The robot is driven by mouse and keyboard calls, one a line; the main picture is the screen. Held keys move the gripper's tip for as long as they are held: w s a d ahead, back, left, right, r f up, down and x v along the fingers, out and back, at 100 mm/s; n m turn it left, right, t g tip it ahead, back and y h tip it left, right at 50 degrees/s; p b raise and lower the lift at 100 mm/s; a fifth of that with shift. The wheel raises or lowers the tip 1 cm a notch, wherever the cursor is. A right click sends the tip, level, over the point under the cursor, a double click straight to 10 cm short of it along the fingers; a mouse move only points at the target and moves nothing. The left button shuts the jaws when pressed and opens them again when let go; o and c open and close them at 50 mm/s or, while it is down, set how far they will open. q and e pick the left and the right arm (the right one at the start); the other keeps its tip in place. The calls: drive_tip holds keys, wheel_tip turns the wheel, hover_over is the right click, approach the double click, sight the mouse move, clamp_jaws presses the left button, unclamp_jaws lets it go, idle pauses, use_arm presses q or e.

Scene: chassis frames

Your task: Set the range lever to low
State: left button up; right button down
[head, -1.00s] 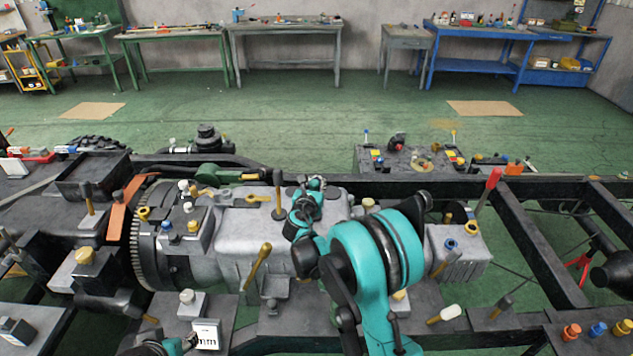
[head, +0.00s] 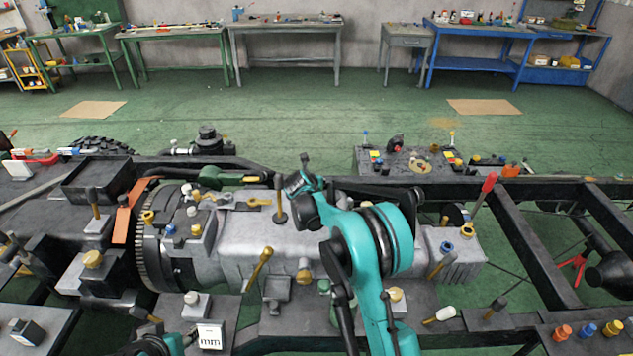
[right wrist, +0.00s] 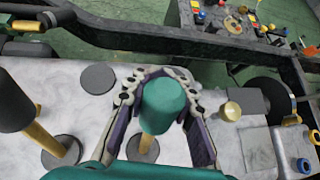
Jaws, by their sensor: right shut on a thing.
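In the right wrist view, a lever with a teal cylindrical knob (right wrist: 163,105) and a short brass shaft stands on a round dark base. My right gripper (right wrist: 160,90) has its fingers closed around this knob. In the head view, my right gripper (head: 299,184) is above the grey gearbox casing (head: 240,235), and the held knob is hidden there. A black-knobbed lever (head: 279,205) stands just left of it and also shows in the right wrist view (right wrist: 42,138). No readable low mark shows. My left gripper (head: 165,344) is partly in view at the bottom edge; its fingers are unclear.
A brass lever (head: 259,266) leans in front of the gearbox. A red-handled lever (head: 485,190) rises at the right. A white marked block (head: 209,337) is beside my left gripper. Dark chassis rails (head: 540,245) surround the gearbox. Several workbenches stand along the far wall.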

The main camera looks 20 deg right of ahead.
drive_tip(key=c, duration=1.7)
unclamp_jaws()
drive_tip(key=o, duration=0.5)
drive_tip(key=shift+w, duration=0.15)
drive_tip(key=v, duration=1.2)
